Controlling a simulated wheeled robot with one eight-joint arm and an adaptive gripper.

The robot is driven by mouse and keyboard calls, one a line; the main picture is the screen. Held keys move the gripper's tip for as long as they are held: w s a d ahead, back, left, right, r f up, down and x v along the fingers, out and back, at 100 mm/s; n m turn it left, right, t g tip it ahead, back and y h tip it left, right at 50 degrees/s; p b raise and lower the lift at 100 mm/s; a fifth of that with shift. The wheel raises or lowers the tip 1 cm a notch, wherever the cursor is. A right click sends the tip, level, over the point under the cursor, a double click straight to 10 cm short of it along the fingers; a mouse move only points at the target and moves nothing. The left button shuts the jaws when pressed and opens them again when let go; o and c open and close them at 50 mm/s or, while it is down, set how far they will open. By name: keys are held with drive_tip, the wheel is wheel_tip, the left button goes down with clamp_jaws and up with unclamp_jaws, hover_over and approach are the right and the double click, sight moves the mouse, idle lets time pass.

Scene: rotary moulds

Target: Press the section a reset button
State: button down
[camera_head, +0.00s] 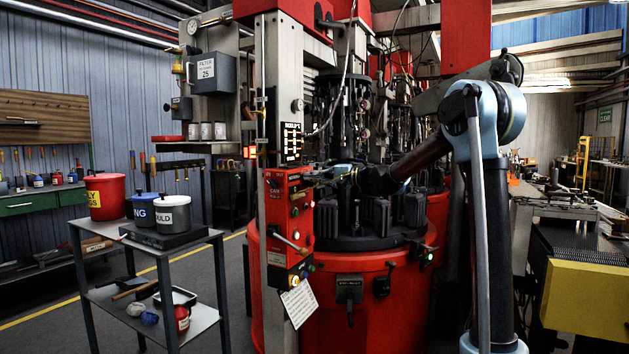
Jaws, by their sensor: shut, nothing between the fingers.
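A red control panel (274,216) is fixed to the front of the red moulding machine. It carries small buttons, knobs and a lever on its right-hand face, with a paper tag hanging below. The labels are too small to read, so I cannot tell which button is the section A reset. My arm reaches in from the right, and my gripper (314,180) is shut and empty at the upper right part of the panel. It hides some of the panel's upper edge. I cannot tell whether the fingertips touch a button.
The machine's dark mould ring (372,238) and red base (365,300) lie just below my arm. A grey cart (213,239) with a red bucket (106,196), a blue pot (144,208) and a white pot (174,212) stands to the left.

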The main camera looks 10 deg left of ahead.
drive_tip(key=shift+w+a+r, duration=0.15)
drive_tip(key=shift+a, duration=0.55)
drive_tip(key=s+d, duration=0.1)
drive_tip(key=d, duration=1.3)
drive_tip(key=shift+s+d, duration=0.2)
drive_tip(key=shift+d, duration=0.1)
